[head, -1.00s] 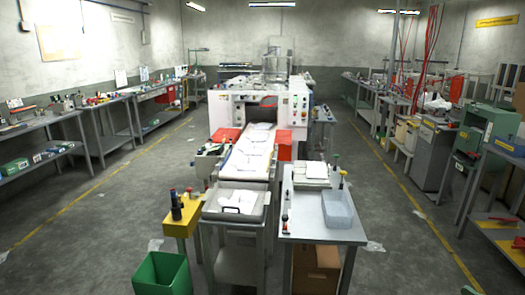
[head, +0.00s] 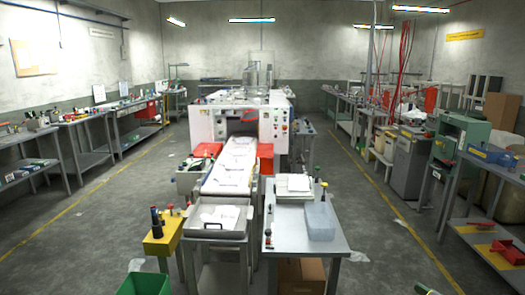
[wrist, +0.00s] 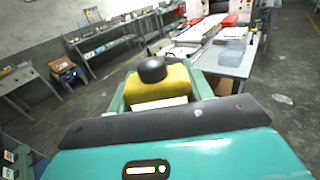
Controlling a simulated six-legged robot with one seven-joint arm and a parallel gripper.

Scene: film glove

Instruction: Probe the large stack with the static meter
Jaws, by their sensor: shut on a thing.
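In the wrist view my gripper (wrist: 161,98) is shut on a yellow block with a black rounded knob on top, which looks like the static meter (wrist: 165,85). Green finger parts flank it, and its lower part is hidden behind my gripper's body. A thick pale stack (head: 293,184), which looks like the large stack, lies on the grey side table (head: 290,236) in the head view. The held meter is well apart from that table, which shows behind it in the wrist view.
A clear blue bin (head: 320,221) and small handled tools stand on the side table. Left of it are a tray of white pieces (head: 216,219), a yellow stand (head: 162,243) and a green bin (head: 145,286). Grey floor is open on both sides.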

